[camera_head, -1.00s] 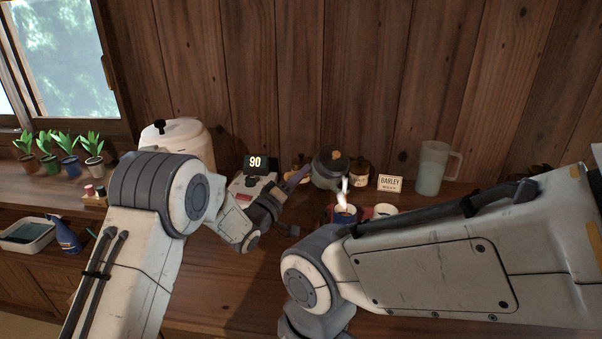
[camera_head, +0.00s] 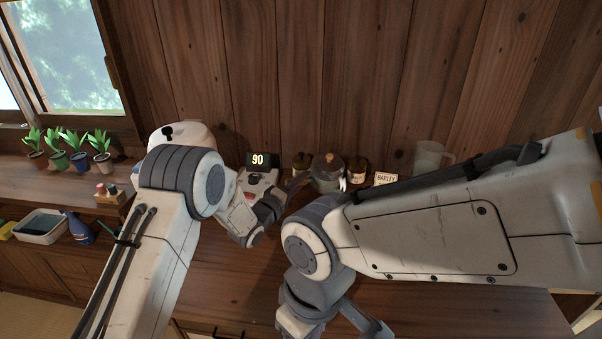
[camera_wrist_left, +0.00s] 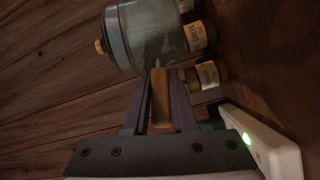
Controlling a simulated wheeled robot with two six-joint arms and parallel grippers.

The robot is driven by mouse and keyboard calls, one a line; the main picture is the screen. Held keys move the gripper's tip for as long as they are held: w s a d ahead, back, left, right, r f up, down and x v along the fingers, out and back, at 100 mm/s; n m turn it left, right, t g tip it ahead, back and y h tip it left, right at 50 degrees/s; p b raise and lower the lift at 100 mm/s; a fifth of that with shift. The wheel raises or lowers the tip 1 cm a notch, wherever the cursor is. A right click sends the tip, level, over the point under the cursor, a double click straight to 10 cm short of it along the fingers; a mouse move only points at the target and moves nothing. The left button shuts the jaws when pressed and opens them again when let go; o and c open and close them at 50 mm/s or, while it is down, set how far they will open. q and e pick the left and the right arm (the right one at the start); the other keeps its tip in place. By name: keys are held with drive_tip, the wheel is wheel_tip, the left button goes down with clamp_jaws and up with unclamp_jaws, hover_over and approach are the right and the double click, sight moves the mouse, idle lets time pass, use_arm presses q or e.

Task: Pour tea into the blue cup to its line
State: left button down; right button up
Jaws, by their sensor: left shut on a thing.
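A glass teapot (camera_head: 325,184) with a wooden lid knob stands at the back of the counter; it also shows in the left wrist view (camera_wrist_left: 150,35). My left gripper (camera_head: 296,183) is beside the teapot's left side. In the left wrist view its fingers (camera_wrist_left: 160,95) are shut on the teapot's wooden handle (camera_wrist_left: 160,98).
A display reading 90 (camera_head: 257,160) stands left of the teapot. A white pot (camera_head: 180,136) and potted plants (camera_head: 78,160) are at left.

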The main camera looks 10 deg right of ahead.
use_arm(q)
drive_tip(key=shift+s+r+n+g+p, duration=0.1)
drive_tip(key=shift+r+n+g+p, duration=0.45)
drive_tip(key=shift+p, duration=0.8)
drive_tip(key=shift+n+y+p, duration=0.3)
drive_tip(key=shift+n+p, duration=0.15)
drive_tip(key=shift+p, duration=0.1)
drive_tip(key=shift+f, duration=0.1)
drive_tip(key=s+a+r+n+t+y, duration=0.1)
drive_tip(key=s+a+n+y, duration=0.2)
drive_tip(key=a, duration=0.7)
drive_tip(key=s+a+r+n+t+y+p, duration=0.1)
drive_tip(key=s+a+n+t+y, duration=0.1)
drive_tip(key=a, duration=0.8)
drive_tip(key=s+a+r+n+t+y, duration=0.1)
drive_tip(key=s+a+n+y, duration=0.2)
drive_tip(key=s+a+y, duration=0.3)
drive_tip(key=s+a, duration=0.1)
drive_tip(key=a, duration=0.3)
drive_tip(key=shift+a+r+n+t+y+p, duration=0.15)
drive_tip(key=shift+a+n+t+y+p, duration=0.15)
drive_tip(key=shift+n+t, duration=0.1)
drive_tip(key=shift+d, duration=0.1)
